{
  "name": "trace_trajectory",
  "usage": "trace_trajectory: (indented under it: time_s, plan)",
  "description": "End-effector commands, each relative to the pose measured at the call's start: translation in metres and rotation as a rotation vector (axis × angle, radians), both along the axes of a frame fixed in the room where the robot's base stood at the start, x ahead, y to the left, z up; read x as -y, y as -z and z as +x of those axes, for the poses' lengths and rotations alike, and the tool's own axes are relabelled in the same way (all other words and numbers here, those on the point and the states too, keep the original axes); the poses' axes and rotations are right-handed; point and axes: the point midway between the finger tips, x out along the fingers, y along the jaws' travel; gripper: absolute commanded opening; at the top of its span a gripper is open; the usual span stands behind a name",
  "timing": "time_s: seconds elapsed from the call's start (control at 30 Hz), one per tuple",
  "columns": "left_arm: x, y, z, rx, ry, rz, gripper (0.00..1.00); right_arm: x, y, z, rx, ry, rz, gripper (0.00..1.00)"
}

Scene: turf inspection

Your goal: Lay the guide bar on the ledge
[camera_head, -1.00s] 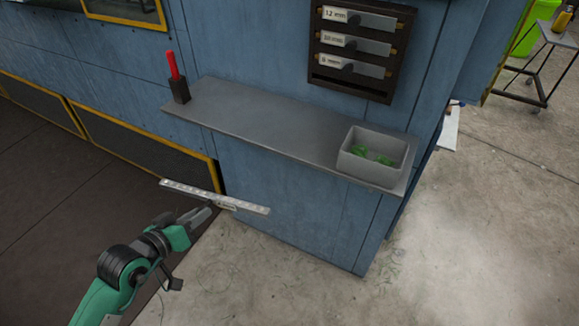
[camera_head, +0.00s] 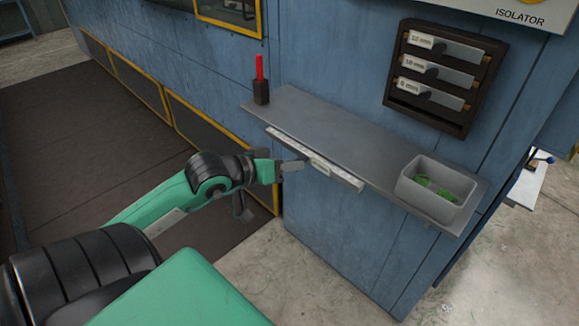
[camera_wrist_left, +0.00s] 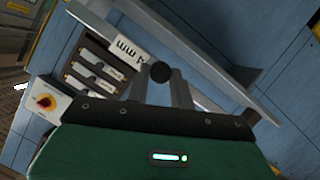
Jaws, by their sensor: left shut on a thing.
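The guide bar (camera_head: 341,178) is a thin, pale metal strip with a small label. In the head view it runs along the front edge of the grey ledge (camera_head: 330,138), roughly parallel to it. I cannot tell whether the bar touches the ledge. My left gripper (camera_head: 302,165) is shut on the bar near its middle, coming from the left and front. In the left wrist view the fingers (camera_wrist_left: 160,82) close around a dark round knob, with a "4 mm" label close by. My right gripper is out of view.
A grey bin (camera_head: 412,200) with green bits stands on the ledge's right end. A dark holder with a red-handled tool (camera_head: 261,90) stands at its left end. A rack (camera_head: 438,115) of labelled bars hangs on the blue wall above. The ledge's middle is clear.

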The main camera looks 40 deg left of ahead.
Motion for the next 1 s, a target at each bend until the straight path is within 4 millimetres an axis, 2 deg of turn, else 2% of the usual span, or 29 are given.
trace_trajectory:
  time_s: [0.27, 0.5, 0.67, 1.0]
  plan:
    - [0.0, 0.0, 0.0, 0.002, 0.0, -0.001, 0.0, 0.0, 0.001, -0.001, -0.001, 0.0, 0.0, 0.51]
    - [0.0, 0.005, -0.001, 0.006, 0.0, 0.001, 0.0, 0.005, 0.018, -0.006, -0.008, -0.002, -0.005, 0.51]
    - [0.002, 0.002, 0.015, 0.009, 0.001, 0.001, 0.0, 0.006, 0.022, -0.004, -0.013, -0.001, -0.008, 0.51]
    - [0.004, 0.001, 0.049, 0.007, 0.001, 0.0, 0.0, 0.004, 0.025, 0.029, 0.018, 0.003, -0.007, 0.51]
